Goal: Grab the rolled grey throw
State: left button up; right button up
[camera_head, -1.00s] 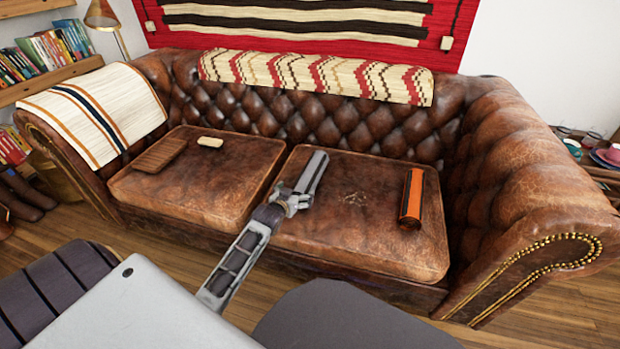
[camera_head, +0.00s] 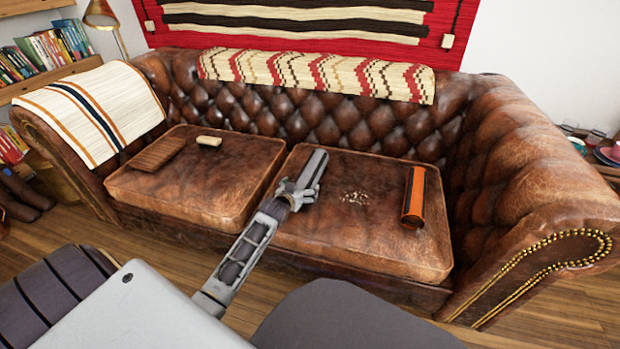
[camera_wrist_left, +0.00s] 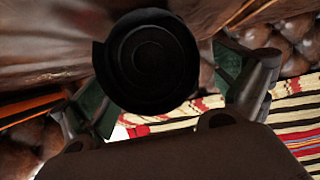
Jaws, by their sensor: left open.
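The rolled grey throw (camera_head: 315,168) is a grey cylinder on the right-hand seat cushion of the brown leather sofa, near the gap between the cushions. My left gripper (camera_head: 297,196) is at its near end, with jaws open. In the left wrist view, a dark round end with concentric rings, which looks like the roll's end (camera_wrist_left: 152,62), appears between the two spread fingers (camera_wrist_left: 165,105). I cannot tell whether the fingers touch it; the gripper hides the roll's near end in the head view. My right gripper is not in view.
An orange and black roll (camera_head: 414,197) lies farther right on the same cushion, with crumbs (camera_head: 355,197) between. A brown slatted mat (camera_head: 157,153) and a small cream block (camera_head: 208,141) lie on the left cushion. The sofa's tufted back (camera_head: 300,117) rises behind.

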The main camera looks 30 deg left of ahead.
pick_arm(q)
jog(key=shift+w+a+f, duration=0.1)
jog(key=shift+w+f, duration=0.1)
jog(key=shift+w, duration=0.25)
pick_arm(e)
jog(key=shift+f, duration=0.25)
pick_arm(q)
jog(key=c, duration=1.3)
jog(key=shift+o, duration=0.2)
jog(key=shift+r, duration=0.2)
jog(key=shift+r+p, duration=0.55)
jog(key=shift+r, duration=0.55)
notch_tip(320, 180, up, 5)
jog(key=shift+r+p, duration=0.1)
jog(key=shift+p, duration=1.15)
jog(key=shift+r+p, duration=0.5)
jog(key=shift+r, duration=0.7)
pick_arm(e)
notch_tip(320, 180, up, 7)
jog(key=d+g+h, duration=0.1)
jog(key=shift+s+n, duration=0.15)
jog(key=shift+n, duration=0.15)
